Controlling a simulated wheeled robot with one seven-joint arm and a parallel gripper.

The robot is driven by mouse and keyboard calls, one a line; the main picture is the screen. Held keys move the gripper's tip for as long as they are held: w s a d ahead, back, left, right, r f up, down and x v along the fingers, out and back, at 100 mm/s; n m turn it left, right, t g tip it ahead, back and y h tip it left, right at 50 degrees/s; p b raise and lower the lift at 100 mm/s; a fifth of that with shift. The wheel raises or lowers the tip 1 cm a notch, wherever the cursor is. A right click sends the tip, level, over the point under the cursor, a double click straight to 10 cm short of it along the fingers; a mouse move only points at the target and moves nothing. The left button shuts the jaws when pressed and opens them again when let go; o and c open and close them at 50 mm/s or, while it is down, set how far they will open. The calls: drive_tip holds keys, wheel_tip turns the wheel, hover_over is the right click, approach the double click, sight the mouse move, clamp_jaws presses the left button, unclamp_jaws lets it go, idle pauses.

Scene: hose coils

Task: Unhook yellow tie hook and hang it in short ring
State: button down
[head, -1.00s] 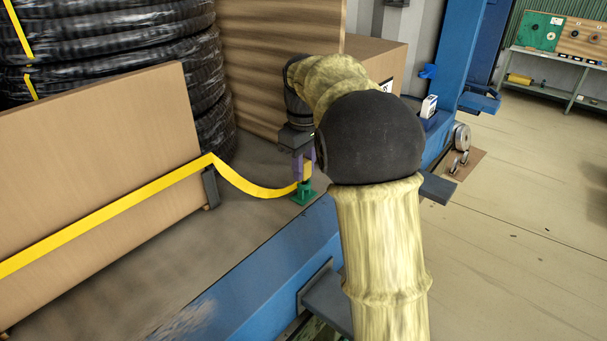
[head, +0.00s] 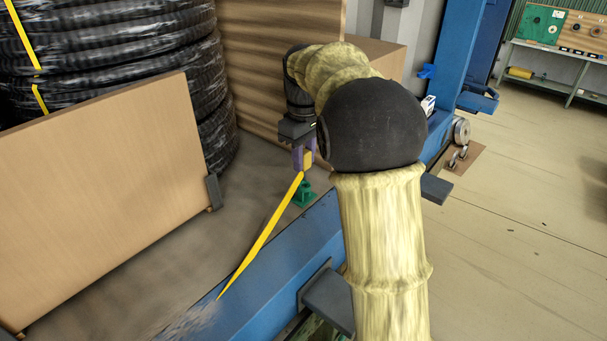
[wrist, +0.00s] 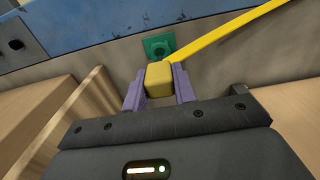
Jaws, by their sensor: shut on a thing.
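My gripper (head: 304,158) has purple fingers shut on the yellow tie hook, a yellow block (wrist: 159,80) that fills the gap between them in the wrist view. A yellow strap (head: 260,238) runs from the hook down and left across the blue beam in the head view. A green ring fitting (head: 304,194) on the grey deck sits below the gripper. It also shows in the wrist view (wrist: 158,45), just beyond the hook. The hook appears above and apart from the green fitting. I cannot tell whether this fitting is the short ring.
A wooden board (head: 105,185) stands at the left before stacked black hose coils (head: 120,50). A blue beam (head: 285,245) edges the deck. A wooden crate (head: 270,60) stands behind my arm. The floor at right is mostly clear.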

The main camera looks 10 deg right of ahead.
wheel_tip(320, 180, up, 6)
drive_tip(key=p, duration=0.6)
drive_tip(key=shift+r, duration=0.2)
idle(0.5)
